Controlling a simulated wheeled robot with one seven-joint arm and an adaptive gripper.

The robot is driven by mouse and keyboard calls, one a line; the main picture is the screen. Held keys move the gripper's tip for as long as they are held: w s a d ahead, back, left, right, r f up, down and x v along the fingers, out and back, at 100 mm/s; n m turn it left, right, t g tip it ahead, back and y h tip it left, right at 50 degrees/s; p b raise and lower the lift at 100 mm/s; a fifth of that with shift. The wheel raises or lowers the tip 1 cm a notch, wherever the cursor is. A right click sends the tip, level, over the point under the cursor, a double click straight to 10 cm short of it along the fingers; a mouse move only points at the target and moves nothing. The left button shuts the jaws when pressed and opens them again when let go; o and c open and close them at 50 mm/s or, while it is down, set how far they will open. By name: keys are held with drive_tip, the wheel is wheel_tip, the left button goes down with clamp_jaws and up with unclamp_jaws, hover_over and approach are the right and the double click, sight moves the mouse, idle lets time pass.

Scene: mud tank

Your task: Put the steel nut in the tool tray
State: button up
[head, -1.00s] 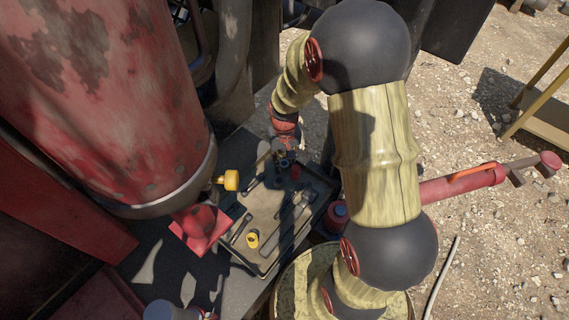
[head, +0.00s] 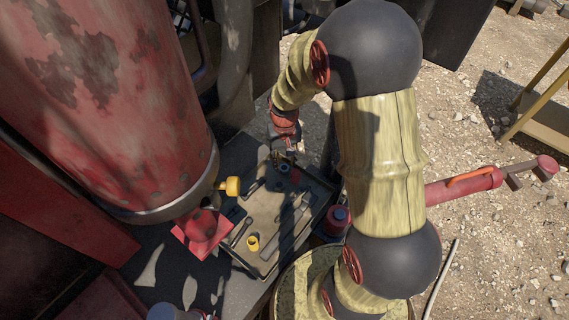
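The tool tray (head: 263,269) is a shallow beige tray with a dark rim, lying on the dark bench below my arm. A small grey ring-like piece (head: 284,168), which looks like the steel nut, rests inside the tray near its far end. My gripper (head: 283,158) is just above and behind that piece, with a small gap seen between them. Its fingers look spread and nothing shows between them, though they are small and shaded here.
The tray also holds a wrench (head: 290,222), a yellow cylinder (head: 252,243) and other small tools.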

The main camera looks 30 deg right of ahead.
sight(285, 169)
wheel_tip(285, 169, up, 4)
drive_tip(key=shift+r+p, duration=0.1)
drive_tip(key=shift+p, duration=0.45)
drive_tip(key=s+a+r+n+t, duration=0.1)
drive_tip(key=s+a+r, duration=0.3)
drive_tip(key=s+r, duration=0.4)
drive_tip(key=s+a+r+n+t, duration=0.2)
drive_tip(key=s+a+r+t, duration=0.2)
drive_tip(key=s+r, duration=0.5)
wheel_tip(285, 169, up, 8)
drive_tip(key=shift+s+a+r+t, duration=0.1)
drive_tip(key=shift+s+a+t, duration=0.2)
drive_tip(key=shift+a, duration=0.45)
drive_tip(key=shift+d, duration=0.1)
drive_tip(key=shift+c, duration=0.6)
